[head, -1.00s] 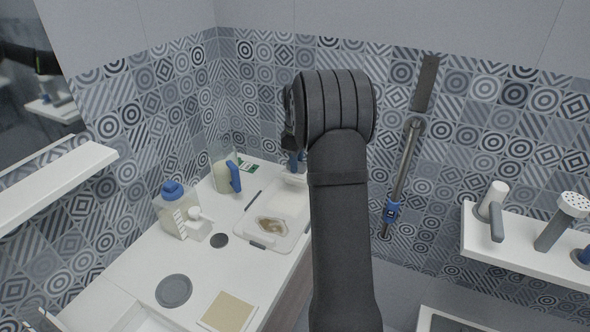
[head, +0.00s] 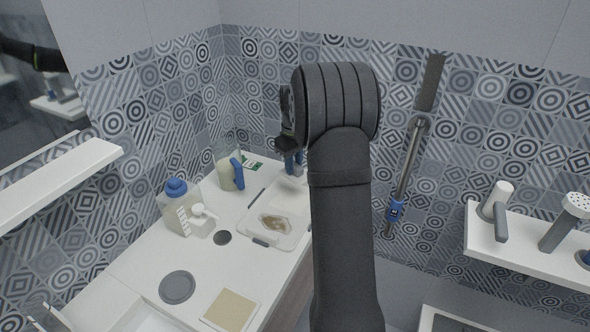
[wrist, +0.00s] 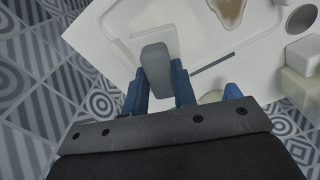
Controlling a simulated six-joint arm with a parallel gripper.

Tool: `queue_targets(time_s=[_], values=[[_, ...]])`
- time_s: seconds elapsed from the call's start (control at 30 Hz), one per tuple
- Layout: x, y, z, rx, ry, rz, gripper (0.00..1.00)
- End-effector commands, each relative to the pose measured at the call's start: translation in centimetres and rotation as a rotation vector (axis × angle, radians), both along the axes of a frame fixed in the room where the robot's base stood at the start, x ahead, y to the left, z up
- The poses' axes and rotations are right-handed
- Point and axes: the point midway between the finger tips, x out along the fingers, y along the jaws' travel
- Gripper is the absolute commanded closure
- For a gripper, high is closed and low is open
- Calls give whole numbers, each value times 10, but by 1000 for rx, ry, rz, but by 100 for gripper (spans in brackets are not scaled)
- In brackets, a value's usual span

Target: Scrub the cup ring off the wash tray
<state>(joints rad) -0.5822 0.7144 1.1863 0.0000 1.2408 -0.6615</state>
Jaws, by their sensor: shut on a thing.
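The white wash tray (head: 300,238) lies on the counter in the head view, left of my arm. A brown, uneven stain (head: 276,222) marks its floor; it also shows at the top of the wrist view (wrist: 229,10). My gripper (wrist: 160,86) has blue fingers shut on the grey handle of a scrubber (wrist: 155,62) with a flat white head. In the head view my gripper (head: 292,163) is over the far end of the tray, partly hidden by my arm. The scrubber's head is beside the stain; I cannot tell whether it touches the tray.
On the counter (head: 135,265) stand a blue-capped bottle (head: 177,207), a white dispenser (head: 202,221) and a jug with a blue handle (head: 237,174). A grey disc (head: 177,287) and a tan pad (head: 230,309) lie nearer. A wall shelf (head: 50,185) juts out at left.

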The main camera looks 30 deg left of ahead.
Motion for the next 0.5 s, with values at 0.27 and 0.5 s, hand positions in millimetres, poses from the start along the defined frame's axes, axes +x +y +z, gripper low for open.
queue_targets(time_s=[0.27, 0.5], values=[[-36, 7, 1, 0, 0, -407, 100], [-67, 11, 1, 0, 0, -761, 100]])
